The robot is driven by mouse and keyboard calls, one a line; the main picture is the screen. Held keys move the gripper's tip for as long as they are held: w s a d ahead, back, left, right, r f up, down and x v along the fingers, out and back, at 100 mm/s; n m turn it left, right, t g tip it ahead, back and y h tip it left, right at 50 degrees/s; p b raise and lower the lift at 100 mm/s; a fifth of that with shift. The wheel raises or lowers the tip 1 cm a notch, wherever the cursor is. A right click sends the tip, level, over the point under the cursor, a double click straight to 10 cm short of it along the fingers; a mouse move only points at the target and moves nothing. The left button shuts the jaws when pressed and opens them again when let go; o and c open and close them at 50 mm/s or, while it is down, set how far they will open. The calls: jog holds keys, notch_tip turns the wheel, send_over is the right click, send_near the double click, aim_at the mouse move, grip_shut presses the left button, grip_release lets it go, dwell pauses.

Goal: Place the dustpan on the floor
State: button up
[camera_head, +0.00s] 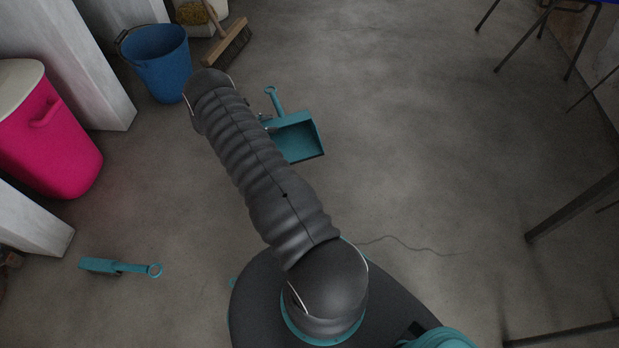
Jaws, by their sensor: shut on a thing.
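The teal dustpan (303,142) is just right of my dark arm, in the upper middle of the view. Its pan opens toward the lower right, and its handle with a ring end (271,96) points up. My gripper (266,119) is mostly hidden behind my arm. Only a small part shows beside the dustpan near the base of its handle, and it is shut on the dustpan. The dustpan's left side is hidden by my arm. I cannot tell whether the pan touches the floor.
A teal hand brush (118,267) lies on the floor (430,130) at lower left. A blue bucket (160,65), a broom (228,42) and a pink bin (48,135) stand at left. Dark table or chair legs (575,205) are at right. The middle floor is clear.

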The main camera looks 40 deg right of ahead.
aim_at(290, 153)
jog(key=s+f, duration=0.2)
jog(key=s, duration=0.1)
jog(key=s+f, duration=0.2)
jog(key=s, duration=0.2)
jog(key=s+f, duration=0.2)
jog(key=s, duration=0.2)
jog(key=shift+d+f, duration=0.15)
jog(key=shift+f, duration=0.25)
jog(key=shift+s+f, duration=0.15)
jog(key=shift+f, duration=1.9)
jog(key=shift+f, duration=0.1)
jog(key=o, duration=1.3)
jog(key=shift+c, duration=0.2)
